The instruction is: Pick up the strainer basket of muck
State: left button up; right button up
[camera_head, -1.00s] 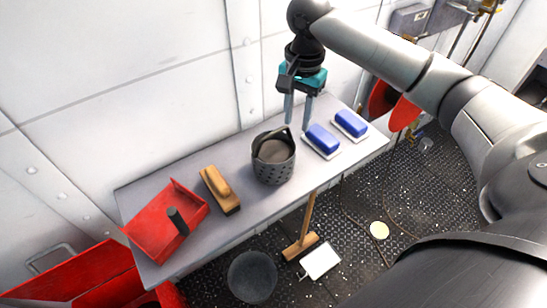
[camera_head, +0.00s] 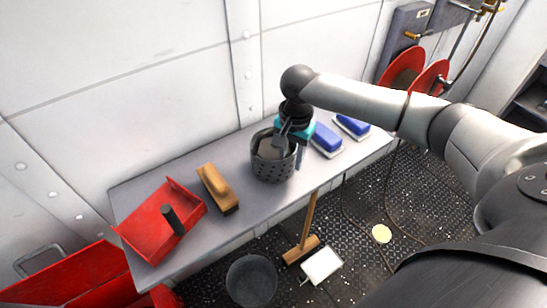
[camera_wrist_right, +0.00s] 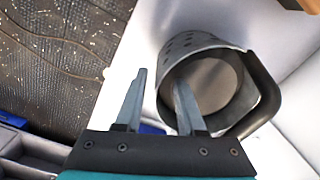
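The strainer basket (camera_head: 270,168) is a dark grey perforated pot with a bail handle, standing upright on the grey bench. A flat brownish-grey surface shows inside it. My right gripper (camera_head: 292,158) is pointing down at the basket's right side, partly covering its rim and handle. In the right wrist view, the basket (camera_wrist_right: 188,46) lies just beyond the open fingers (camera_wrist_right: 160,78). One finger overlaps the basket's mouth and the other is outside its wall. The handle (camera_wrist_right: 270,95) curves to the right of the fingers, not between them. Contact cannot be told. My left gripper is not in view.
On the bench (camera_head: 245,208) are a wooden brush (camera_head: 216,187), a red dustpan (camera_head: 155,228) and two blue-topped blocks (camera_head: 326,139) close to my right gripper. A white wall stands behind. A bucket (camera_head: 251,280) and a broom (camera_head: 305,240) are on the floor in front.

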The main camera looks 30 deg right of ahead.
jog(key=shift+f, duration=0.2)
grip_shut()
jog(key=shift+r, duration=0.1)
dwell(1.2)
